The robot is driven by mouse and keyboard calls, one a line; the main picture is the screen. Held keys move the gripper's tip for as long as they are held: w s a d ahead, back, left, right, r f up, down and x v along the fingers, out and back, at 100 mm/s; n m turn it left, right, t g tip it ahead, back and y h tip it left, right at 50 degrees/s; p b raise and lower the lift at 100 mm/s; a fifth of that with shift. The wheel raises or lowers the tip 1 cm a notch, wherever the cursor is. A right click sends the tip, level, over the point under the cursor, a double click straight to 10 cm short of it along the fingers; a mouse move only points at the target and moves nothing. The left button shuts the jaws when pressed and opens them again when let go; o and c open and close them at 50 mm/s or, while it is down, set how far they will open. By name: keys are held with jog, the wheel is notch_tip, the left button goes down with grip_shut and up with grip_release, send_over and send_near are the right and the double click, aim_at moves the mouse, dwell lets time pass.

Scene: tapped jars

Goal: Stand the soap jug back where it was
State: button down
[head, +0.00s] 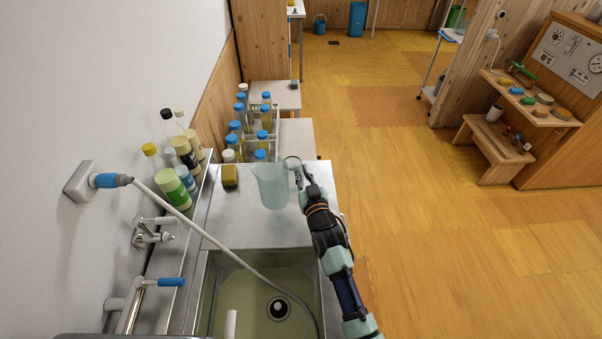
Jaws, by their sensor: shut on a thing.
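The soap jug (271,186) is a translucent pale teal jug over the steel counter (232,222) behind the sink. It looks upright. My gripper (297,172) reaches up from the lower right and is shut on the jug's right side, where the handle is.
Bottles, including a green one (173,189), line the wall. Several blue-capped jars (235,130) stand behind. The sink basin (240,290) with a hose (205,235) across it lies in front. Bare counter shows before the jug.

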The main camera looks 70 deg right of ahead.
jog(key=shift+f+b, duration=2.4)
jog(key=shift+f, duration=0.5)
jog(key=shift+f+b, duration=0.65)
jog(key=shift+f, duration=0.05)
jog(key=c, duration=1.1)
grip_release()
jog(key=p+v, duration=0.3)
jog(key=v, duration=0.5)
dwell(0.4)
